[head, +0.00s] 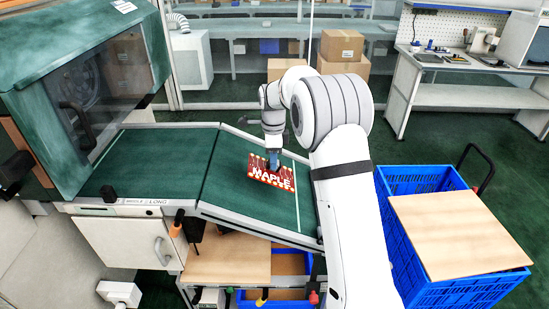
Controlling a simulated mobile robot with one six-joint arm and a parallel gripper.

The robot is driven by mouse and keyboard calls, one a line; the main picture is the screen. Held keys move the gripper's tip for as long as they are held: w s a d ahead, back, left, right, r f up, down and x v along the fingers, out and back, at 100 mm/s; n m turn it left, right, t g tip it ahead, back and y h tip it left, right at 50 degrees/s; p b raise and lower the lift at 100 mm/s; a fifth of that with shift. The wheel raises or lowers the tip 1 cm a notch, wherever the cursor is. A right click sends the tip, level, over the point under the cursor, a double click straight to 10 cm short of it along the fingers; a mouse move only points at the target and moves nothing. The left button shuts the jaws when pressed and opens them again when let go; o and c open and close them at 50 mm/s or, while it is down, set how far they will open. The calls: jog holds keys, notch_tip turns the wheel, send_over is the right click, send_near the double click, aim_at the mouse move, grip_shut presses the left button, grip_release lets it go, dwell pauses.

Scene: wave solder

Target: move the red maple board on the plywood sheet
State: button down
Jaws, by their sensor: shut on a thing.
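The red maple board (270,181), with white "MAPLE" lettering and white marks along its edges, is at the green sloped conveyor surface. My gripper (274,161) reaches down from above and is shut on the board's upper edge. Whether the board still touches the green surface cannot be told. The plywood sheet (455,235) is pale wood and lies on top of the blue crate (399,184) at the right. Its visible top is bare. My white arm stands between the board and the crate.
The green conveyor (230,185) slopes down from the green-hooded machine (80,75) on the left. A wooden shelf (228,262) sits below it. A black handle (478,165) rises behind the crate. A workbench (450,95) and cardboard boxes (342,46) stand at the back.

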jog(key=shift+r, duration=0.15)
jog(key=shift+r+p, duration=2.8)
jog(key=shift+r, duration=1.1)
